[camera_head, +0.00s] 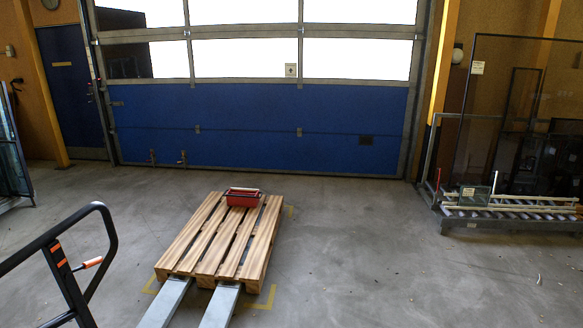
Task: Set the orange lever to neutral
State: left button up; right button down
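The orange lever (92,262) sticks out to the right from the black handle (62,262) at the lower left. It looks nearly level, with its tip slightly raised. The handle is a black loop with orange marks on its stem. I cannot tell which setting the lever is in. Neither of my grippers is in view.
Two grey forks (220,305) reach to a wooden pallet (187,236) carrying a red box (243,197). A glass rack (508,222) stands at the right. A blue and glazed door (255,127) closes the back. Open floor (370,255) lies right of the pallet.

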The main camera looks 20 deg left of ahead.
aim_at(86, 265)
jog(key=u, duration=1.85)
